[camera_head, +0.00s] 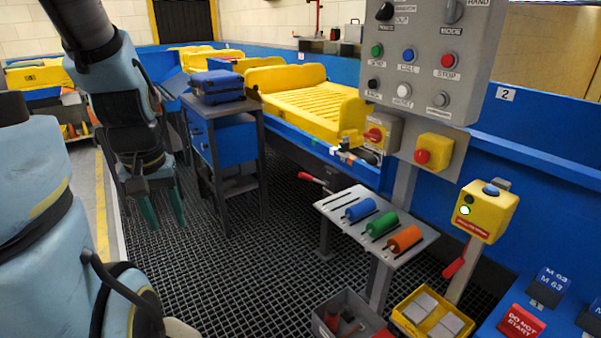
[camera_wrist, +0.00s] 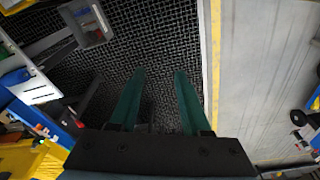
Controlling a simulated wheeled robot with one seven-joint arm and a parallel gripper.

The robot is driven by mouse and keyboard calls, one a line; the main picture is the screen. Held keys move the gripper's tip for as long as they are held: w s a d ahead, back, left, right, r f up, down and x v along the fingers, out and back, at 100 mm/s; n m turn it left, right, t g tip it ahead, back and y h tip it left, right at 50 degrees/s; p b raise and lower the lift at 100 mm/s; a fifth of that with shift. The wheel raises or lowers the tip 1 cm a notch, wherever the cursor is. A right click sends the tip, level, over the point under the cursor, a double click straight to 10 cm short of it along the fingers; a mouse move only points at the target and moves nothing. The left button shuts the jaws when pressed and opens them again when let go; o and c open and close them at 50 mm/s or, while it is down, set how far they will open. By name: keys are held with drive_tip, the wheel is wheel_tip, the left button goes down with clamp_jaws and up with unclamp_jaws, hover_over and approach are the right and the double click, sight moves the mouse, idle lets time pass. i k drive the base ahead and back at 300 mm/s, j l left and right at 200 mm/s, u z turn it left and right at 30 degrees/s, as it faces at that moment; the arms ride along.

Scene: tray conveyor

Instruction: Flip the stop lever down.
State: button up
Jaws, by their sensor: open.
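Two red-handled levers show in the head view, and I cannot tell for sure which is the stop lever. One red-handled lever (camera_head: 313,178) sticks out to the left below the conveyor's near edge, roughly level. Another red lever (camera_head: 455,266) hangs slanting down below a yellow box (camera_head: 485,212) on a post at the right. My gripper (camera_head: 163,212) is at the left of the head view, pointing down, far from both levers. In the wrist view my gripper (camera_wrist: 160,75) has its two green fingers apart with only dark floor grating between them.
A blue table (camera_head: 222,130) with a blue case (camera_head: 217,86) stands between my gripper and the conveyor. A yellow tray (camera_head: 310,97) lies on the conveyor. A grey rack (camera_head: 337,208) holds coloured cylinders. A grey control panel (camera_head: 425,80) stands behind. The grating in the middle is clear.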

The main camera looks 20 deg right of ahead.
sight(302, 175)
drive_tip(key=i+z, duration=0.25)
drive_tip(key=i, duration=0.8)
drive_tip(key=i+j+z, duration=0.25)
drive_tip(key=i, duration=0.8)
drive_tip(key=l, duration=0.1)
